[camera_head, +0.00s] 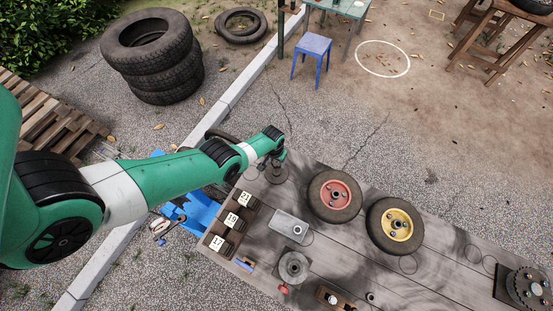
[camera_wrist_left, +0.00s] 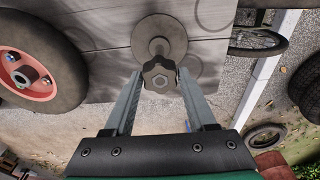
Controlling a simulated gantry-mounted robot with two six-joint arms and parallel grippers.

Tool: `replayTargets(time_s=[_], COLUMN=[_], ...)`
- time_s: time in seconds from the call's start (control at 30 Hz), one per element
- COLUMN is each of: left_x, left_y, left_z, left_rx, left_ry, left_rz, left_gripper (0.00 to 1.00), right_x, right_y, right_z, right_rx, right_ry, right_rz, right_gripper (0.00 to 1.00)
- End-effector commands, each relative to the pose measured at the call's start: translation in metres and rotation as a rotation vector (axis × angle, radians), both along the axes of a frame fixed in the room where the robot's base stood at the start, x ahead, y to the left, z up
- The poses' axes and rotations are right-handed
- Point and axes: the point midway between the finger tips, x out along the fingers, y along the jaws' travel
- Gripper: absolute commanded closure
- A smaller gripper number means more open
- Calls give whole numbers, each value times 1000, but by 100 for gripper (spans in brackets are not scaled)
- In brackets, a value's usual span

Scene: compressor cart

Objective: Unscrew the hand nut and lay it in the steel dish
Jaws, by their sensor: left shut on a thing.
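The hand nut (camera_wrist_left: 158,75) is a dark lobed knob with a hex centre. In the left wrist view it sits between my fingertips, in front of a round grey metal piece (camera_wrist_left: 160,32) on the planks. My left gripper (camera_wrist_left: 160,82) is shut on the nut. In the head view my left gripper (camera_head: 276,158) is at the bench's far left corner, above a round grey base (camera_head: 277,175); the nut is hard to make out there. My right gripper is not in view.
Wheels with a red hub (camera_head: 335,195) and a yellow hub (camera_head: 395,224) lie right of the dish. Bins labelled 21, 19 and 17 (camera_head: 231,219) line the left edge. A round grey part (camera_head: 293,267) stands nearer the camera.

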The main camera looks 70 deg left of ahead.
Motion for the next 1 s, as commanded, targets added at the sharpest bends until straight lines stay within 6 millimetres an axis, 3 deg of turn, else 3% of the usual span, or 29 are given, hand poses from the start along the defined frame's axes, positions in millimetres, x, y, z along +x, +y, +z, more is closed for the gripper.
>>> replayTargets(time_s=[0.03,0.2,0.27,0.37,0.6,0.87,1.0], left_x=[0,0,0,0,0,0,1], left_y=[0,0,0,0,0,0,-1], left_z=[0,0,0,0,0,0,0], left_rx=[0,0,0,0,0,0,-1], left_ry=[0,0,0,0,1,1,0], left_rz=[0,0,0,5,200,221,363], left_gripper=[62,92,100,100,100,100,100], right_x=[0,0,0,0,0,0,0], right_y=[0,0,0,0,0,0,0], right_z=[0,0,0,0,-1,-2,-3], right_rx=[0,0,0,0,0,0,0], right_ry=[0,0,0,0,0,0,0], right_rz=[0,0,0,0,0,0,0], right_gripper=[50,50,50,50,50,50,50])
